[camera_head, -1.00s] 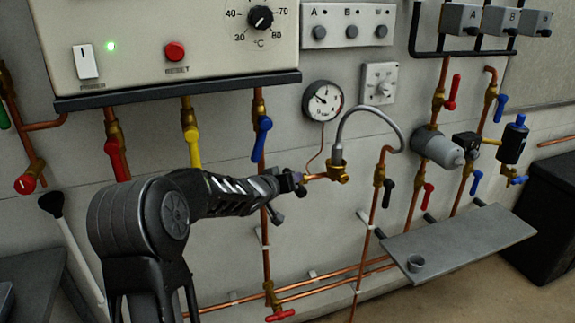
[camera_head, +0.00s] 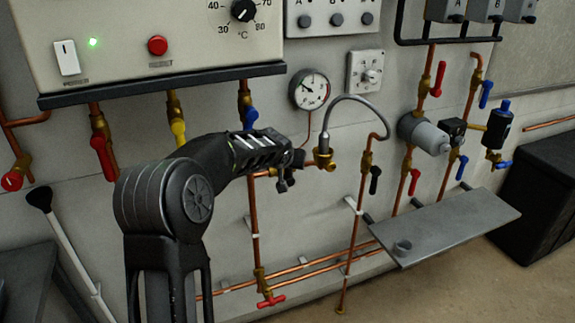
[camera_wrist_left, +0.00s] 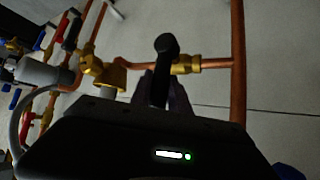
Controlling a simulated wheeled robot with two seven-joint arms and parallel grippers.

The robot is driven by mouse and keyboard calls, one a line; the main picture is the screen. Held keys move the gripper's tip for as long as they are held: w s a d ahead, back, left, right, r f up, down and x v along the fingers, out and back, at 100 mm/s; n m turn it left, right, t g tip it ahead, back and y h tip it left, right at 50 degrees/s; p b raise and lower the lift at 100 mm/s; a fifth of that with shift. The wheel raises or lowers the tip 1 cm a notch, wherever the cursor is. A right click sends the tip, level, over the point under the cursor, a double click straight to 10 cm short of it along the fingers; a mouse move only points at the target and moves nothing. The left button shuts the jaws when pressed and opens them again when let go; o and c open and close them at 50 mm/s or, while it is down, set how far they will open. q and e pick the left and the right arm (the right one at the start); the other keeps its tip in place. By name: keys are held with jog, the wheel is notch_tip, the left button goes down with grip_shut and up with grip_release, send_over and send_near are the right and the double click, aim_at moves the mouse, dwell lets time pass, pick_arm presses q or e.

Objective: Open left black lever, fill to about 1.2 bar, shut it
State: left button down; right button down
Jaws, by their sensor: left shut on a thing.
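The left black lever (camera_wrist_left: 165,62) sits on a brass valve (camera_wrist_left: 187,65) on a short copper pipe in the left wrist view. My left gripper (camera_wrist_left: 162,95) is shut on this lever, with a finger on either side of its dark stem. In the head view, my left gripper (camera_head: 290,168) is at the valve, left of the brass elbow (camera_head: 324,158), and my arm hides much of the lever. The round pressure gauge (camera_head: 309,90) is above; its needle is too small to read exactly. My right gripper is not in view.
A grey flexible hose (camera_head: 355,98) arches right to a valve with another black lever (camera_head: 375,179). Blue-levered (camera_head: 250,117) and yellow-levered (camera_head: 178,132) valves hang close above my arm. A grey shelf (camera_head: 450,228) juts out at lower right.

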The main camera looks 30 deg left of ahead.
pick_arm(q)
jog(key=c, duration=1.3)
grip_release()
jog(key=shift+w, duration=0.1)
jog(key=shift+o, duration=0.2)
jog(key=shift+r, duration=0.1)
jog(key=shift+s+d+r, duration=0.15)
jog(key=shift+s+r, duration=0.05)
jog(key=shift+s, duration=0.15)
jog(key=b+v, duration=0.2)
jog(key=v, duration=0.5)
